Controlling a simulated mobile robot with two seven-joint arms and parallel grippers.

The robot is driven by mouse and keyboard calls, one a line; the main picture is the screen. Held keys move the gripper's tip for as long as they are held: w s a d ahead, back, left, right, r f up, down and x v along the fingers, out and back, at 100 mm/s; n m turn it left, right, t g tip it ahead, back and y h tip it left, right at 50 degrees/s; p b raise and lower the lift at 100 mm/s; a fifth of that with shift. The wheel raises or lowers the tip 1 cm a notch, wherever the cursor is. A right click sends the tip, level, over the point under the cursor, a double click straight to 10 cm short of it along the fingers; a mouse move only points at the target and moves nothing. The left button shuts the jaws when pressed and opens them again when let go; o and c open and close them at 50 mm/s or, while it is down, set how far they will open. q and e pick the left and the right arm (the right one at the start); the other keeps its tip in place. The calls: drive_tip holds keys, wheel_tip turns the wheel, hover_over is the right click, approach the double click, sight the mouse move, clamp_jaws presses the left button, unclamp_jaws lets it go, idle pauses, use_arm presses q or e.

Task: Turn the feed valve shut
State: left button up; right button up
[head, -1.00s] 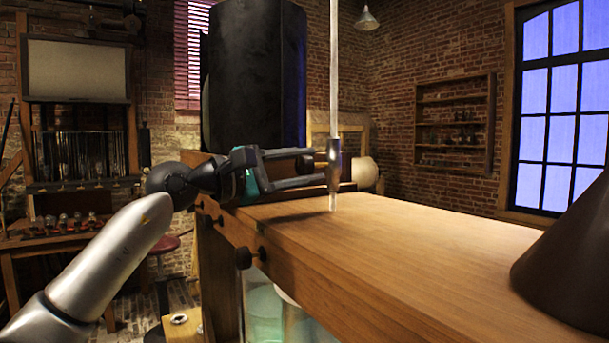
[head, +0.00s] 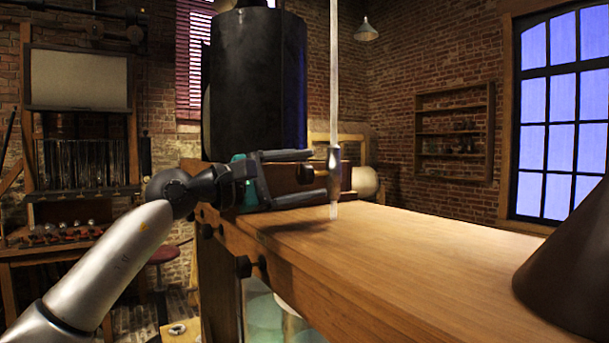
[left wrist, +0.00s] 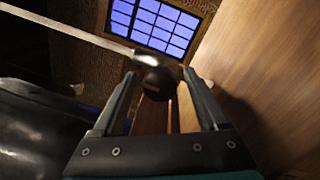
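The feed valve is a metal body (head: 333,172) on an upright clear tube, with a dark round knob (head: 306,174) on its left side. In the left wrist view the knob (left wrist: 158,84) is seen end-on, in front of the valve body. My left gripper (head: 312,175) reaches in from the left above the bench's left edge. Its fingers are spread, one above and one below the knob in the head view. In the left wrist view, gaps show between the knob and both fingers. My right gripper is out of view.
The wooden bench top (head: 420,245) is mostly clear beneath the gripper. A tall black cylinder (head: 255,85) stands behind the gripper. A dark brown cone (head: 575,265) is at the right front. Glass jars (head: 265,315) stand below the bench top.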

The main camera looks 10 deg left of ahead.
use_arm(q)
drive_tip(key=b+v, duration=0.3)
drive_tip(key=v, duration=1.2)
drive_tip(key=shift+b, duration=0.4)
drive_tip(key=shift+s+a, duration=0.1)
